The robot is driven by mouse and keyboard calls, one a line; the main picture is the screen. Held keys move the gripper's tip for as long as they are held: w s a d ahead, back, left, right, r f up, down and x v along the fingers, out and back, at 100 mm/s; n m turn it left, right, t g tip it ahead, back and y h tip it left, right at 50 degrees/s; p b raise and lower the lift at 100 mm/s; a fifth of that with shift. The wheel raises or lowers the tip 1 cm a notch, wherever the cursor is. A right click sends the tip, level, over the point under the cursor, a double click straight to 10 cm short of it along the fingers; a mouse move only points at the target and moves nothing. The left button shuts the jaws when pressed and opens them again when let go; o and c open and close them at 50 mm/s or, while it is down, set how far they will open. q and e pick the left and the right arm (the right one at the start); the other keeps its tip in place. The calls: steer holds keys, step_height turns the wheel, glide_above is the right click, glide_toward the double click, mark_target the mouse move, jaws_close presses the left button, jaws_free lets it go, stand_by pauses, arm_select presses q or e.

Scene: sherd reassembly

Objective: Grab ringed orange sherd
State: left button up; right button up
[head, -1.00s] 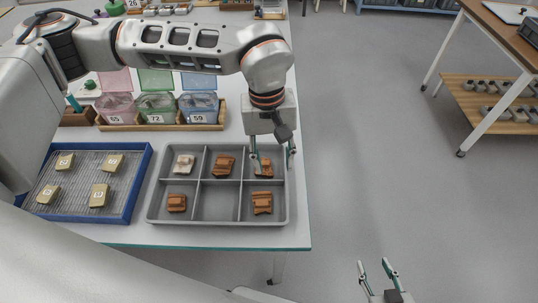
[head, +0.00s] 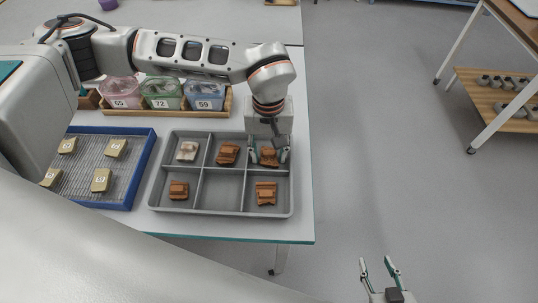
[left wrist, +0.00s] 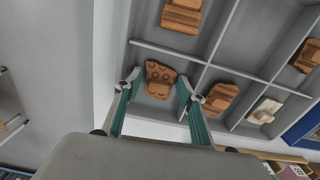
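The ringed orange sherd (head: 268,157) lies in the back right compartment of the grey divided tray (head: 222,213). In the left wrist view the sherd (left wrist: 160,80) shows small round marks on its face. My left gripper (head: 267,153) is open and points down over that compartment. In the left wrist view its fingers (left wrist: 159,82) stand on either side of the sherd, with a small gap at each side. My right gripper (head: 379,268) is open and empty, over the floor at lower right.
Other orange sherds lie in the back middle (head: 228,153), front left (head: 179,190) and front right (head: 266,193) compartments; a pale sherd (head: 187,151) is back left. The front middle one is empty. A blue-rimmed rack (head: 147,160) and numbered tubs (head: 204,95) stand nearby.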

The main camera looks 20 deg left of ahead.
arm_select(q)
steer(key=c, duration=0.9)
steer(key=shift+r, duration=0.2)
